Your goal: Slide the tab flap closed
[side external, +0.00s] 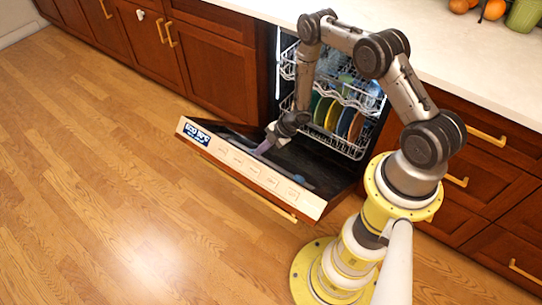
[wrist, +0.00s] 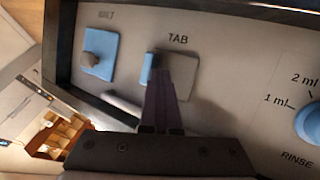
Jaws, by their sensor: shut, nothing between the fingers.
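The tab flap (wrist: 183,75) is a grey square under the label "TAB" on the inner face of the dishwasher door. A narrow blue strip (wrist: 149,68) shows along its left side, so the compartment is partly uncovered there. My gripper (wrist: 166,57) is shut and empty, with its purple fingers over the left part of the flap, beside the blue strip. They hide part of the flap, and I cannot tell whether they touch it. In the side external view my gripper (side external: 262,148) reaches down to the open door (side external: 300,176); the flap is too small to make out.
A blue square with a grey knob (wrist: 93,58) lies left of the flap. A blue rinse dial (wrist: 311,122) lies to its right. The racks (side external: 345,120) hold several colored plates behind the door. Wooden floor (side external: 110,190) is clear in front.

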